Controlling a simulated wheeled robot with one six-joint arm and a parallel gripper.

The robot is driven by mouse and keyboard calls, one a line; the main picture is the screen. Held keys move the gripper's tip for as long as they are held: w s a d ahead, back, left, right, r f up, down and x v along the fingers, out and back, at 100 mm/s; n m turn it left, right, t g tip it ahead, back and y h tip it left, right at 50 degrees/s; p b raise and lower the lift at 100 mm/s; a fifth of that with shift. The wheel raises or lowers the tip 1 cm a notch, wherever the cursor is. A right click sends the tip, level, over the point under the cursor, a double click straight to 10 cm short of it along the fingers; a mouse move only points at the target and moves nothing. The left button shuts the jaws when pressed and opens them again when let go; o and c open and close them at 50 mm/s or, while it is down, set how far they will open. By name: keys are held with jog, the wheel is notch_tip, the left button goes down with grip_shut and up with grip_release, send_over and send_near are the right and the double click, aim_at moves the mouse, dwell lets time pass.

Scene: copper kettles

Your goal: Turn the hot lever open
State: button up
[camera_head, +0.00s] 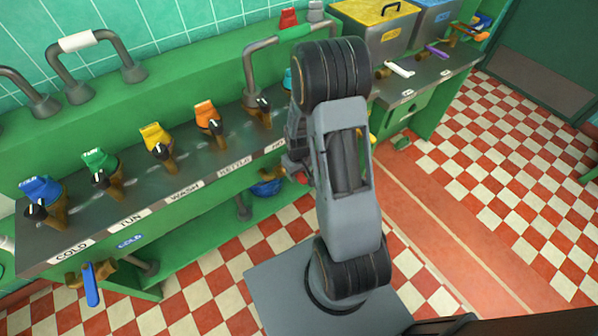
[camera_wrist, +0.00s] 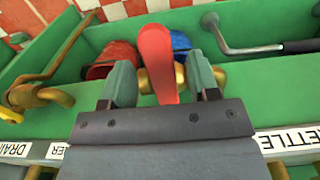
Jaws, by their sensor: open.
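The red lever (camera_wrist: 156,62) stands on a brass valve (camera_wrist: 180,80) below the green counter in the wrist view. My gripper (camera_wrist: 160,84) is open, with one grey-green finger on each side of the red lever. The picture does not settle whether either finger touches it. In the head view my arm hides most of the gripper and the valve. A small red part (camera_head: 300,177) shows beside my arm, possibly the lever.
A blue lever (camera_head: 91,284) hangs from a brass valve under the COLD label (camera_head: 72,250). Several coloured taps, including an orange one (camera_head: 207,112), line the counter. A red container (camera_wrist: 112,58) sits behind my left finger. The checkered floor (camera_head: 500,140) at right is clear.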

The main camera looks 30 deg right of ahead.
jog(key=shift+f, duration=0.1)
jog(key=shift+c, duration=0.2)
grip_shut()
dwell(0.4)
